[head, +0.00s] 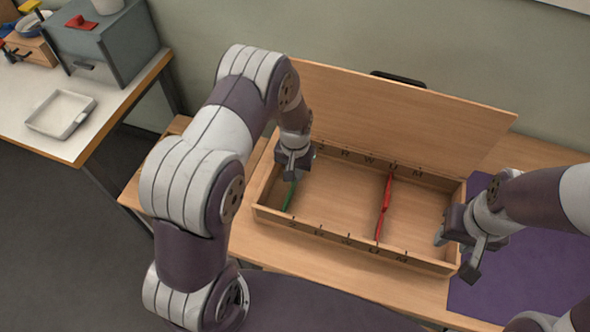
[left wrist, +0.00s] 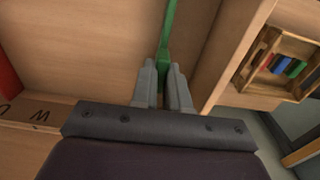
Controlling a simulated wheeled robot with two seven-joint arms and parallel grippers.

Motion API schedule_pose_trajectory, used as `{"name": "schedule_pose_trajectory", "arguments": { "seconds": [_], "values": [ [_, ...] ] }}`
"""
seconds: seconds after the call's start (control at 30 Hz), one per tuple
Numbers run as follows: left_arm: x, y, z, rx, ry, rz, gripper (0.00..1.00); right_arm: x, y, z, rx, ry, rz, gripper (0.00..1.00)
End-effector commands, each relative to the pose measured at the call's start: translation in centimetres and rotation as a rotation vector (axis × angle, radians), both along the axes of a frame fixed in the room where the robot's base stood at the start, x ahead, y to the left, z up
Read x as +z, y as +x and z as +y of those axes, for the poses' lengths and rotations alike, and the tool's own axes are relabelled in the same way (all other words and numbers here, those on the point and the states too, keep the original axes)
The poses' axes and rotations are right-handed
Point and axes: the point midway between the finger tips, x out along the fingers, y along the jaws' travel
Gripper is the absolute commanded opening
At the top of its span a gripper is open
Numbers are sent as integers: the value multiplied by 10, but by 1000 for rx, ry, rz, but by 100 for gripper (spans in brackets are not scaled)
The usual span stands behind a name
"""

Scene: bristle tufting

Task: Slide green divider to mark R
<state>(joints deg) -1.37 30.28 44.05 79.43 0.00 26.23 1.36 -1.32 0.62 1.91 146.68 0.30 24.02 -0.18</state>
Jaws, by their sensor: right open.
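The green divider (head: 291,196) stands across the left part of an open wooden box (head: 340,242), left of the R marks, near the leftmost letters. The back-rim R (head: 344,154) and front-rim R (head: 318,230) show in the head view. My left gripper (head: 293,174) is down in the box at the green divider. In the left wrist view its fingers (left wrist: 163,75) are closed on both sides of the green divider (left wrist: 168,35). My right gripper (head: 458,258) is open and empty at the box's right end.
A red divider (head: 385,205) stands across the box near the U marks. The raised lid (head: 410,110) is behind. The floor between the dividers is clear. A purple mat (head: 535,260) lies to the right; a side table with a white tray (head: 61,113) stands left.

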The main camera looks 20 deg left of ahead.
Motion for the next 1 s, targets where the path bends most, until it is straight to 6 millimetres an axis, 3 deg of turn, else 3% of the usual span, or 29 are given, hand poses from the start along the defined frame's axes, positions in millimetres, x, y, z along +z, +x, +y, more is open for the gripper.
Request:
{"name": "schedule_pose_trajectory", "arguments": {
  "seconds": [0.23,0.5,0.63,1.0],
  "values": [
    [0,0,-10,-3,0,0,0,0,0,0,0,0,0,40],
    [-1,0,-77,-6,0,0,0,-5,0,0,0,0,0,40],
    [0,0,-101,-3,0,-1,0,-7,0,0,0,0,0,40],
    [1,1,-111,0,-1,-2,0,-7,0,0,0,0,0,40]
  ]
}}
